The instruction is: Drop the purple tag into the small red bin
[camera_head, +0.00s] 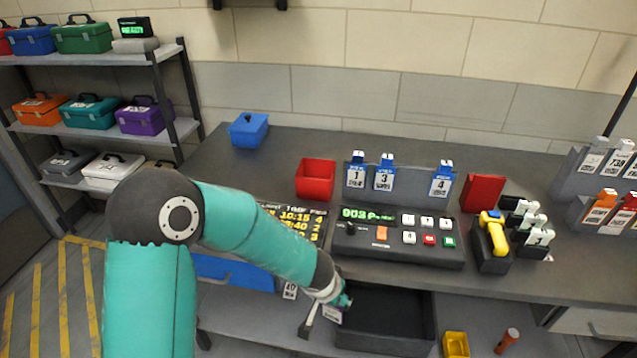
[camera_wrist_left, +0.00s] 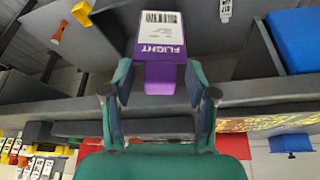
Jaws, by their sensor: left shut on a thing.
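The purple tag (camera_wrist_left: 160,45) has a white face with a barcode and the word FLIGHT. My left gripper (camera_wrist_left: 159,78) is shut on its purple tab in the left wrist view. In the head view my left gripper (camera_head: 342,302) is low at the table's front edge, above the left side of a dark open tray, and the tag (camera_head: 332,314) hangs from it, mostly small and hard to make out. The small red bin (camera_head: 315,180) stands open on the table, behind and above the gripper in the picture. My right gripper is not in view.
A control panel (camera_head: 397,239) lies right of the red bin, with a rack of blue-topped tags (camera_head: 384,173) behind it. The dark tray (camera_head: 385,338) sits below the table's front edge. A blue box (camera_head: 248,130) and yellow scanner (camera_head: 494,235) also stand on the table.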

